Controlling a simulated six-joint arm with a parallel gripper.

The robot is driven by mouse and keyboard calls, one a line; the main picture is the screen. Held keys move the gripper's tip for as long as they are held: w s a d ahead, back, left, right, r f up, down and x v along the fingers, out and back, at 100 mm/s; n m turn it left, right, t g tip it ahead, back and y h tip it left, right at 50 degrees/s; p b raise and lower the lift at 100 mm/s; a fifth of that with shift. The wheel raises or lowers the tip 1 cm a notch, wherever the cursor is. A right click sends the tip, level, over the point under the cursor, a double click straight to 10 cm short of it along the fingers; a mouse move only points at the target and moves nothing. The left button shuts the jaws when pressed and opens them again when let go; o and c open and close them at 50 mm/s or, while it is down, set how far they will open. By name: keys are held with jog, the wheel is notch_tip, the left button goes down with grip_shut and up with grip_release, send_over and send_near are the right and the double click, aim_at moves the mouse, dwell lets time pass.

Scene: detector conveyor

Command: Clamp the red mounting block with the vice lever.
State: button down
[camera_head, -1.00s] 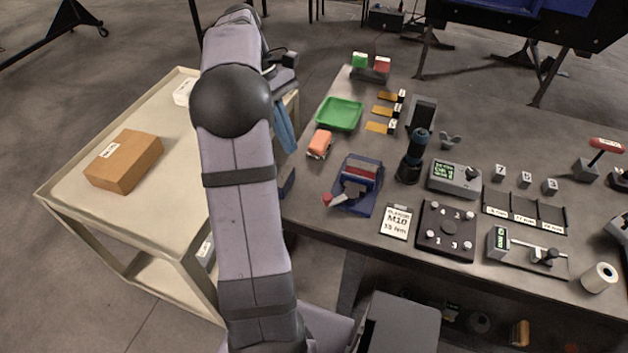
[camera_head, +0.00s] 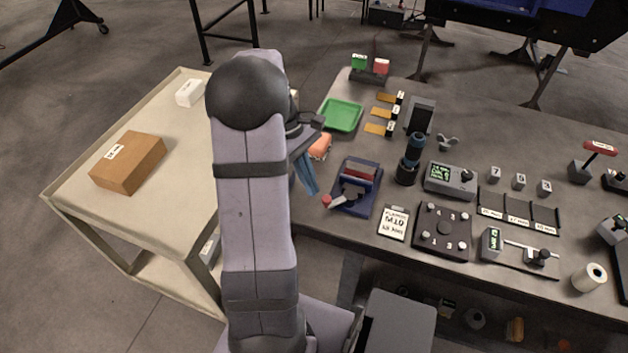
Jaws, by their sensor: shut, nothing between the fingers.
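The blue vice (camera_head: 368,200) stands on the dark bench at the middle of the head view. The red mounting block (camera_head: 360,173) sits between its jaws, at the top. The vice lever (camera_head: 338,202) points out to the left and ends in a red knob. My gripper (camera_head: 309,186) hangs with its blue fingers pointing down, a little left of the vice and above the red knob. It looks apart from the lever. The fingers are shut and empty. My arm hides part of the bench's left edge.
An orange object (camera_head: 321,146) and a green tray (camera_head: 341,115) lie behind the vice. A torque card (camera_head: 394,222) and a numbered dark plate (camera_head: 442,231) lie to its right. A cream cart (camera_head: 85,235) with a cardboard box (camera_head: 128,162) stands left of my arm.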

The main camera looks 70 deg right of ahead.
jog(key=shift+s+a, duration=0.15)
jog(key=shift+s, duration=0.45)
jog(key=shift+s+a+n, duration=0.2)
jog(key=shift+a+n, duration=0.15)
jog(key=shift+n, duration=0.15)
jog(key=s+a+n+h+p, duration=0.2)
jog(key=s+n+p, duration=0.3)
jog(key=s, duration=0.6)
jog(key=shift+a+n+h+p, duration=0.4)
jog(key=shift+a+n, duration=0.3)
jog(key=shift+a, duration=0.15)
dwell(0.6)
